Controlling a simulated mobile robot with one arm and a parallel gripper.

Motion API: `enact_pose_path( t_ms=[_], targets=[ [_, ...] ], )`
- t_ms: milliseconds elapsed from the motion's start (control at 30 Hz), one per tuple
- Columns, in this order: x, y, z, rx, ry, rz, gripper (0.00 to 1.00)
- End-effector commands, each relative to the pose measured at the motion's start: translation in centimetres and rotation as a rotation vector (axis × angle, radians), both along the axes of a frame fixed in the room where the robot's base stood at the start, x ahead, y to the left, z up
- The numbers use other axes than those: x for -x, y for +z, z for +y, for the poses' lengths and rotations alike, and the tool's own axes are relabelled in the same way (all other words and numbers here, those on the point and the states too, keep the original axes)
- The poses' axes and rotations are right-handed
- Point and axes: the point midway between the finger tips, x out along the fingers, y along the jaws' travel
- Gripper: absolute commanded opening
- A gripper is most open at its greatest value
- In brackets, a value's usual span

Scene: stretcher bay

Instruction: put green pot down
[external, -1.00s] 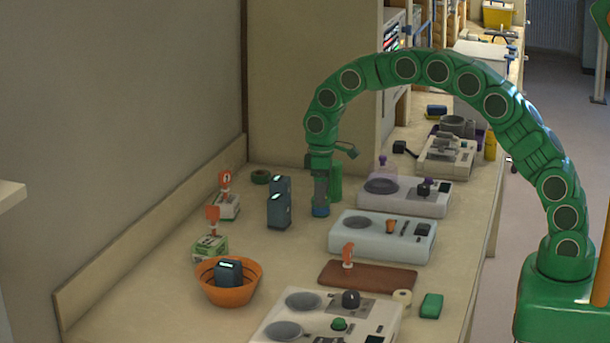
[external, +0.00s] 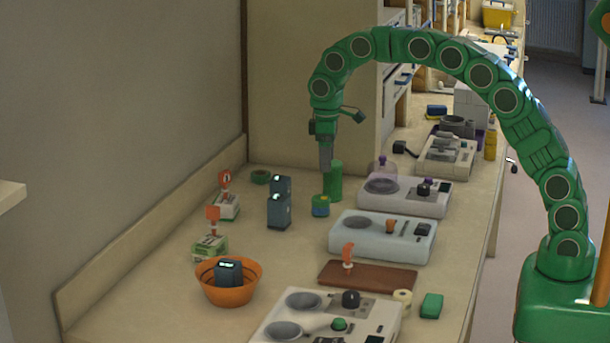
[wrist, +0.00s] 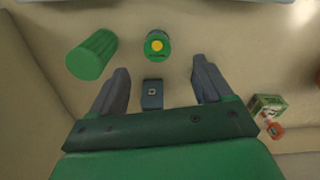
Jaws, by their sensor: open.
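The small green pot (external: 320,206), with a blue band and a yellow spot on top, stands upright on the bench. In the wrist view the pot (wrist: 157,45) lies ahead of the fingertips, apart from them. My gripper (external: 325,170) is above the pot, pointing down, open and empty. In the wrist view its two fingers (wrist: 160,78) are spread wide with nothing held between them. A taller green ribbed cylinder (external: 335,182) stands just behind and right of the pot; it also shows in the wrist view (wrist: 92,55).
Dark blue-grey boxes (external: 278,212) stand left of the pot. An orange bowl (external: 229,288) holds another such box. Pale devices (external: 382,238) line the right side, with a brown board (external: 367,276) in front.

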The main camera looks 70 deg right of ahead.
Motion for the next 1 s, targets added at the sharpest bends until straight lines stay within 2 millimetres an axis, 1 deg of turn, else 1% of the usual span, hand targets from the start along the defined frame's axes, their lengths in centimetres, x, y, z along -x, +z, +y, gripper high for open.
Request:
enact_pose_path(
  t_ms=[100,267,400,567,700,867,1000],
  targets=[
    [2.5,1.5,0.8,-0.002,-0.007,0.005,0.79],
    [6.3,3.1,1.9,-0.005,-0.018,0.018,0.79],
    [9.8,4.3,2.8,-0.006,-0.027,0.03,0.79],
    [13.9,5.3,3.7,-0.007,-0.041,0.041,0.79],
    [17.5,6.0,4.4,-0.006,-0.053,0.051,0.79],
    [21.9,6.5,5.1,-0.006,-0.067,0.063,0.79],
    [25.8,6.6,5.7,-0.003,-0.081,0.076,0.79]
  ],
)
